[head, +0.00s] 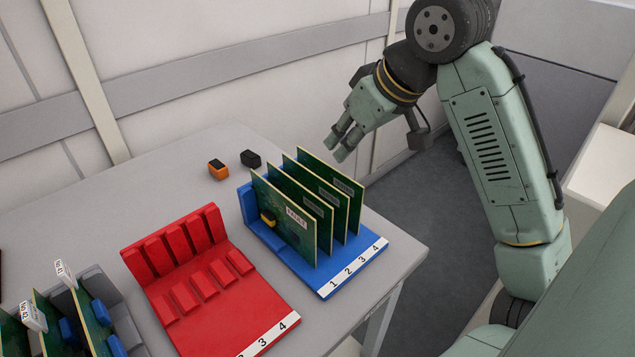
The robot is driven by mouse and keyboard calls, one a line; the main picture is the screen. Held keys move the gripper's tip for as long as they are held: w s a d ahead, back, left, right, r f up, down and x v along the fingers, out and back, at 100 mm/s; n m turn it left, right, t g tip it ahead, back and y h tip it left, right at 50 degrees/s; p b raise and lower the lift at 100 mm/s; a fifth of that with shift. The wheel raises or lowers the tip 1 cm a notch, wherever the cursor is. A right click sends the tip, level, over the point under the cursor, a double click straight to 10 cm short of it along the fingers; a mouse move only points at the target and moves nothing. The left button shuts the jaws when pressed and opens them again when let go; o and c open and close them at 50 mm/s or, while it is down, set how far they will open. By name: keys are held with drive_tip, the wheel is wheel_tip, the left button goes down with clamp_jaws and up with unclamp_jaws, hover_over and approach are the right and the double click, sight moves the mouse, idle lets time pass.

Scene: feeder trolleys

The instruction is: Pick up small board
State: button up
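Several green circuit boards stand upright in the numbered blue rack (328,278). The front board (283,222) has a white label and a yellow part, and the rearmost board (342,178) also has a label. More green boards (93,313) with white tags and blue parts stand in a grey rack (98,283) at the lower left, cut off by the frame. I cannot tell which board is the small one. My gripper (335,149) is above and behind the blue rack, near the wall. Its two fingers are apart with nothing between them, and it touches no board.
An empty red rack (222,306) with numbered slots stands between the grey and blue racks. An orange block (218,170) and a black block (251,159) lie behind on the grey table (165,177). The table's right edge is close to the blue rack.

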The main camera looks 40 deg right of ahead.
sight(328, 165)
drive_tip(key=x, duration=0.4)
drive_tip(key=p+x, duration=0.1)
drive_tip(key=x, duration=0.3)
drive_tip(key=shift+s+f+p, duration=0.2)
drive_tip(key=shift+f+p, duration=0.1)
drive_tip(key=shift+f, duration=0.15)
drive_tip(key=shift+c, duration=0.4)
clamp_jaws()
drive_tip(key=shift+r, duration=0.1)
